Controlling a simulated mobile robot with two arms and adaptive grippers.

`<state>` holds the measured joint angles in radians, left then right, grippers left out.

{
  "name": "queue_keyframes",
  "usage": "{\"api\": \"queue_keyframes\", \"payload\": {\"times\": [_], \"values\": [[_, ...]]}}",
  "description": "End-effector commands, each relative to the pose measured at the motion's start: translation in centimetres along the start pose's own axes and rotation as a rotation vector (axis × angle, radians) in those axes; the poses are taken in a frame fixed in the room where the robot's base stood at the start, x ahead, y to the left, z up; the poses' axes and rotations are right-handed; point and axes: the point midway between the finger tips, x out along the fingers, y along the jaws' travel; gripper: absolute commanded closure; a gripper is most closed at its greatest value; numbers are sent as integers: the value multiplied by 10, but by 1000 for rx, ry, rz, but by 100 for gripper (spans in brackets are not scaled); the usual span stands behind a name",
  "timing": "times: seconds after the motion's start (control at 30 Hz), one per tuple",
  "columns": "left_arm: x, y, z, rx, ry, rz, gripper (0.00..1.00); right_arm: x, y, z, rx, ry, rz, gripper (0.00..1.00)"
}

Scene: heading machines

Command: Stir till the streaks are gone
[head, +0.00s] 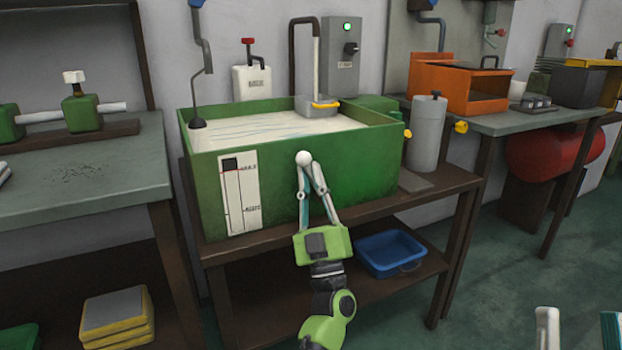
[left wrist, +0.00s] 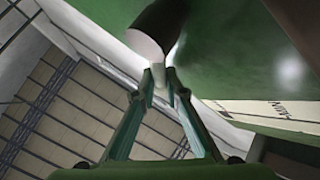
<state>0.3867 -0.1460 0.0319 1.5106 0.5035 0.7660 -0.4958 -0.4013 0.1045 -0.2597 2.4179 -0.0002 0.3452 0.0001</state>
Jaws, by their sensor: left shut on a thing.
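The green tank (head: 358,174) stands on a brown bench and holds pale liquid (head: 255,132) with faint bluish streaks across its surface. My left gripper (head: 304,166) is in front of the tank's front wall, shut on a white round-ended knob (head: 303,157). In the left wrist view, its fingertips (left wrist: 158,82) close on the pale end of a dark cylinder (left wrist: 158,22); what that belongs to is unclear. A grey rod (head: 197,90) with a dark foot stands at the tank's back left corner. My right gripper (head: 579,328) shows only its fingertips, apart and empty, at the lower right.
A metal box with a yellow handle (head: 319,106) sits at the tank's back rim below a bent pipe. A grey cylinder (head: 427,135) stands right of the tank. A blue tray (head: 390,252) is on the lower shelf. Open floor (head: 500,270) lies to the right.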

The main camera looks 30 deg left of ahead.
Motion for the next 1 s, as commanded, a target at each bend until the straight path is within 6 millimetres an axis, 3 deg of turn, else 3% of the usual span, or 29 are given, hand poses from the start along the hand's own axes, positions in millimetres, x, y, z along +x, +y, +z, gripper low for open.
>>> {"api": "queue_keyframes", "payload": {"times": [0.1, 0.13, 0.17, 0.57, 1.0], "values": [[-1, 0, 1, 0, -3, 1, 100, 0, 0, 0, 0, -1, 0, 60], [-1, 0, 1, 0, -3, 1, 83, 0, 0, 0, 0, -1, 0, 60], [-1, 0, 1, 0, -3, 1, 81, 0, 0, 0, 0, -1, 0, 60], [2, 2, 0, 13, -12, 10, 81, 3, 0, -3, 1, -1, 0, 60], [16, 24, 5, 229, -195, 184, 81, 43, 0, -43, 0, -2, 0, 60]]}}
